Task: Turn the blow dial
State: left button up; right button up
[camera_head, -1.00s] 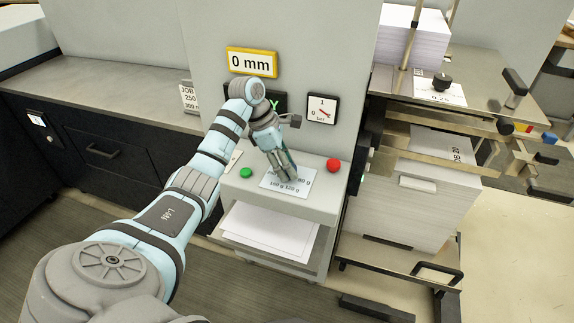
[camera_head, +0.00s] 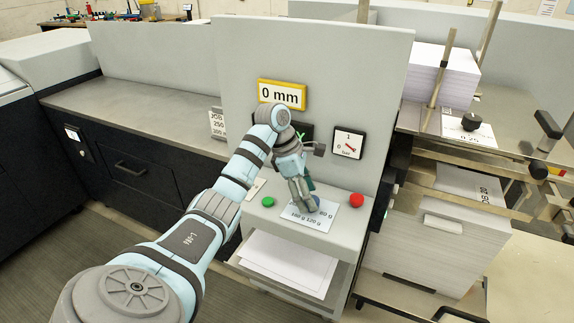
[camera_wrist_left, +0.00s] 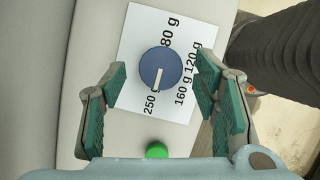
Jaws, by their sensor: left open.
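The blow dial (camera_wrist_left: 160,68) is a round blue knob with a white pointer line. It sits on a white label (camera_wrist_left: 140,28) marked 80 g, 120 g, 160 g and 250 g; the pointer aims down, between the 250 and 160 marks, in the left wrist view. My left gripper (camera_wrist_left: 164,80) is open, its green pads on either side of the dial with gaps between. In the head view the left gripper (camera_head: 304,202) hangs over the label (camera_head: 308,221) and mostly hides the dial. My right gripper is not in view.
A green button (camera_head: 268,202) and a red button (camera_head: 356,200) flank the label on the grey ledge. A pressure gauge (camera_head: 349,142) and a yellow-framed "0 mm" display (camera_head: 282,94) are on the panel behind. Paper stacks (camera_head: 440,243) stand at the right.

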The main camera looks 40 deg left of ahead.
pick_arm(q)
jog(key=v, duration=0.2)
jog(key=a+v, duration=0.1)
jog(key=v, duration=0.1)
jog(key=shift+s, duration=0.25)
jog(key=s+a, duration=0.2)
jog(key=a, duration=0.1)
jog(key=s+a, duration=0.2)
jog(key=a, duration=0.1)
jog(key=s+a, duration=0.2)
jog(key=a, duration=0.1)
jog(key=shift+s+f, duration=0.15)
jog(key=shift+d, duration=0.1)
